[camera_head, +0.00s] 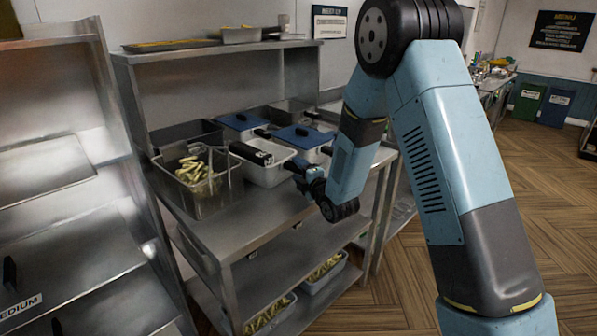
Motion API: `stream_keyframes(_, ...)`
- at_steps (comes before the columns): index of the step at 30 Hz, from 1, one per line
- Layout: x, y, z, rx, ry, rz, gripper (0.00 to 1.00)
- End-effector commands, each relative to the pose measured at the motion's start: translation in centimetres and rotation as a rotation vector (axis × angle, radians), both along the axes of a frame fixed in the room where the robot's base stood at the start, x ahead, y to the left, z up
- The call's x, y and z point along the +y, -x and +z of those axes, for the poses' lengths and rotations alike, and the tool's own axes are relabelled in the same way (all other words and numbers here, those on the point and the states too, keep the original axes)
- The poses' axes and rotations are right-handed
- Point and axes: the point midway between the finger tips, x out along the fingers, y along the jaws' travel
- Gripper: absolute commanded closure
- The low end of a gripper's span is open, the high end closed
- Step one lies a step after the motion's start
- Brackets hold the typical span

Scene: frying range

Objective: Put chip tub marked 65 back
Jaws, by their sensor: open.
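Several tubs are in view, but I cannot read the number 65 on any of them. A white open tub (266,177) stands on the steel counter, partly behind a dark handle. Two tubs with blue lids (240,121) (304,136) stand behind it. Two tubs of chips (270,316) (325,272) are on the lower shelf. My gripper (297,168) is open, at the right side of the white tub; its fingertips are small and dark, and I cannot tell whether they touch it.
A wire basket (207,199) with chips stands left of the white tub. The steel counter (240,229) is bare in front. Steel units (60,170) stand on the left, a raised shelf (215,46) behind. Wooden floor (540,220) is open on the right.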

Motion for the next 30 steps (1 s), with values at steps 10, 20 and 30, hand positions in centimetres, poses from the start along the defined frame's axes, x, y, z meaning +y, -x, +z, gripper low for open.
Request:
stream_keyframes(10, -3.7, 5.1, -0.1, 0.002, 0.002, -0.001, 0.41)
stream_keyframes(20, -6.7, 9.5, -0.2, 0.002, 0.0, 0.0, 0.41)
stream_keyframes(30, -8.4, 10.0, 1.0, 0.052, -0.017, -0.03, 0.41)
